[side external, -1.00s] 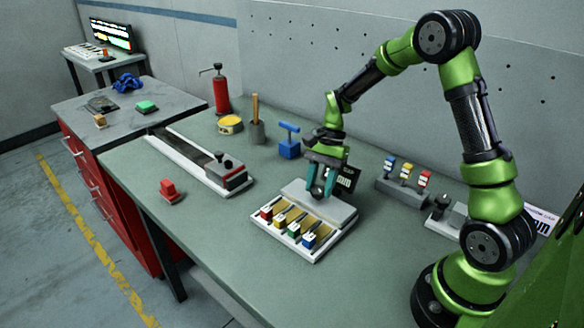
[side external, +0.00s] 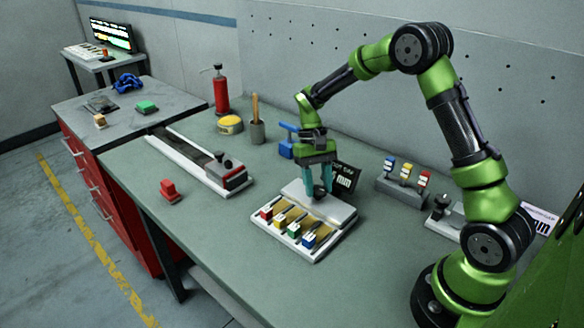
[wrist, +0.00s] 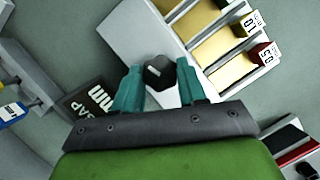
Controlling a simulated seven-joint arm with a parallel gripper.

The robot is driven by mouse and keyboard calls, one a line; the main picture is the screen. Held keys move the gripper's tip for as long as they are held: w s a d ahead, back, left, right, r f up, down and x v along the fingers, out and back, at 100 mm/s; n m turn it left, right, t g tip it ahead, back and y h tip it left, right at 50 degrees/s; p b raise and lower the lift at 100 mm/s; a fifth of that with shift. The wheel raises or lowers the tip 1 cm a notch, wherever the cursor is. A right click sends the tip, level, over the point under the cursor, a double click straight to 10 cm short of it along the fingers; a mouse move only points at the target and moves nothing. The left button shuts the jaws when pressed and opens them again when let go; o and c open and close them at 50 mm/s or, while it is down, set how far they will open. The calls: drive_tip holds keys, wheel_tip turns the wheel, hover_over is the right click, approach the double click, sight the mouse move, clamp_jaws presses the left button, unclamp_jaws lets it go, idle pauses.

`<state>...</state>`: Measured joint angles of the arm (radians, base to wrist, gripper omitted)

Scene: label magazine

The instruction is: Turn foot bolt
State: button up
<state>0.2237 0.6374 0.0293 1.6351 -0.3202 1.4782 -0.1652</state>
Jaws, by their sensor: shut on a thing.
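A dark hexagonal bolt head (wrist: 160,72) sits between the teal fingers of my gripper (wrist: 160,78) in the wrist view. The gripper is shut on it. In the side view my gripper (side external: 318,190) points down at the raised back part of the white label magazine (side external: 335,211), and the fingers mostly hide the bolt there. The magazine's front slots hold red, yellow, green and blue tabbed pieces. The bolt's shank and lower end are hidden.
A black lettered card (side external: 346,177) stands close behind my gripper; it also shows in the wrist view (wrist: 88,103). A grey block with coloured labels (side external: 404,188) is to the right. A blue T-handled tool (side external: 286,148) stands behind.

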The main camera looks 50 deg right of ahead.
drive_tip(key=shift+n, duration=0.5)
drive_tip(key=o, duration=1.1)
drive_tip(key=shift+c, duration=0.2)
drive_tip(key=shift+r, duration=0.1)
drive_tip(key=v, duration=1.6)
drive_tip(key=shift+w+a+r, duration=0.25)
drive_tip(key=shift+w+r, duration=0.05)
drive_tip(key=shift+r, duration=0.05)
